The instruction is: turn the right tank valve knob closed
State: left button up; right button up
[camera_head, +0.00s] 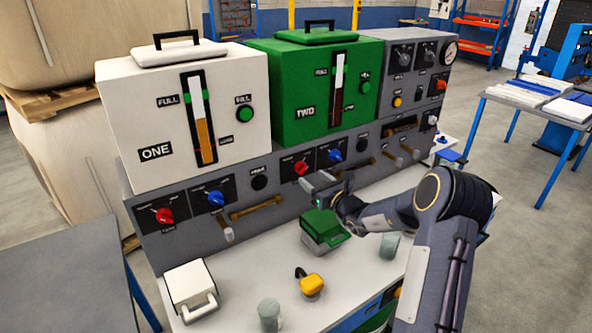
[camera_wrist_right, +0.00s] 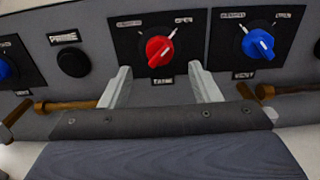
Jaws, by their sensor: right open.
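The green tank marked TWO (camera_head: 315,92) is the right one of two tanks on the grey panel. Its red valve knob (camera_head: 301,168) sits on a black plate on the panel face below it. In the right wrist view the red knob (camera_wrist_right: 160,50) is upper centre, its white pointer slanting between lower left and upper right. The small plate lettering is hard to read. My right gripper (camera_head: 322,187) is open in front of the panel. In the wrist view its fingers (camera_wrist_right: 162,85) stand apart below and either side of the knob, with nothing between them. My left gripper is not in view.
A blue knob (camera_wrist_right: 258,43) is right of the red one. Brown handles (camera_wrist_right: 68,105) stick out below the plates. On the counter are a green-lidded box (camera_head: 322,226), a yellow item (camera_head: 311,284), a white box (camera_head: 189,286) and grey cups. The white tank ONE (camera_head: 228,90) stands left.

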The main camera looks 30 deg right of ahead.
aim_at(302, 168)
jog(key=w, duration=0.2)
jog(key=w+p, duration=0.1)
jog(key=w, duration=0.2)
jog(key=shift+w+a, duration=0.2)
jog(key=shift+w, duration=0.05)
jog(key=c, duration=1)
jog(key=n+b, duration=0.3)
jog(key=b, duration=0.4)
jog(key=f+n+b, duration=0.1)
jog(key=n+b, duration=0.2)
jog(key=b, duration=0.5)
jog(key=shift+n, duration=0.4)
jog(key=shift+d+r+n+b, duration=0.1)
jog(key=shift+r+n+b, duration=0.05)
jog(key=shift+n+b, duration=2)
jog(key=shift+a+r+n+b, duration=0.1)
jog(key=shift+r+n+b, duration=0.1)
jog(key=shift+n+b, duration=1.95)
jog(key=shift+d+r+n+b, duration=0.15)
jog(key=shift+n+b, duration=1.15)
jog(key=shift+b, duration=1.6)
